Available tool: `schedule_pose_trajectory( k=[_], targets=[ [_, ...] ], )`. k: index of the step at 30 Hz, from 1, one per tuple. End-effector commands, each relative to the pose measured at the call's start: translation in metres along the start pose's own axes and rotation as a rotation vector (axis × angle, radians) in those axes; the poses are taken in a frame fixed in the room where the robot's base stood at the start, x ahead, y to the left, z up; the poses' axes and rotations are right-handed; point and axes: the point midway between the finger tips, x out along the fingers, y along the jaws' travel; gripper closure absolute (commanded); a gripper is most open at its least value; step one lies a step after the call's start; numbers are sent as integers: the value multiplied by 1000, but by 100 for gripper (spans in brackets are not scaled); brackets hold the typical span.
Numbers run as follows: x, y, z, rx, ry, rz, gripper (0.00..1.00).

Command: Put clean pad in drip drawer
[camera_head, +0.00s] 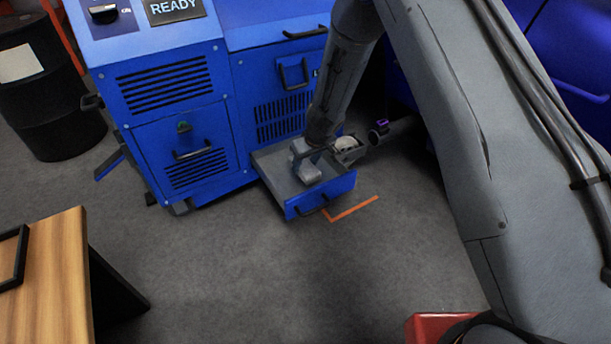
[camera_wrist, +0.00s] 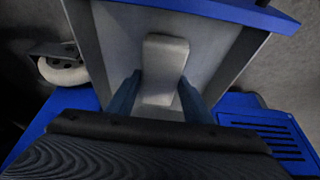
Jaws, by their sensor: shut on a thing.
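The drip drawer (camera_head: 329,193) is pulled out at the lower front of the blue machine, with a grey inside and a blue front with a black handle. The pale pad (camera_head: 309,172) is inside the drawer outline. In the wrist view the pad (camera_wrist: 165,60) lies lengthwise between the two fingers. My gripper (camera_head: 305,158) points down over the drawer, and in the wrist view its fingers (camera_wrist: 160,92) are shut on the pad's sides. I cannot tell whether the pad touches the drawer floor (camera_wrist: 112,40).
The blue machine (camera_head: 190,130) stands behind the drawer. A caster wheel (camera_wrist: 62,70) shows beside the drawer in the wrist view. A wooden table (camera_head: 50,270) is at lower left and a black drum (camera_head: 45,95) at upper left. Floor in front, with an orange corner mark (camera_head: 352,209), is clear.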

Motion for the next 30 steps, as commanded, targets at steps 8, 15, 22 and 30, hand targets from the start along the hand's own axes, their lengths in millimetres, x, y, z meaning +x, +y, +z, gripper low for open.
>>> schedule_pose_trajectory(
  k=[8,15,22,30],
  targets=[
    [10,0,4,-2,0,0,76],
    [31,0,12,0,0,0,76],
    [36,0,15,0,0,1,76],
    [37,0,16,0,0,0,76]
  ],
)
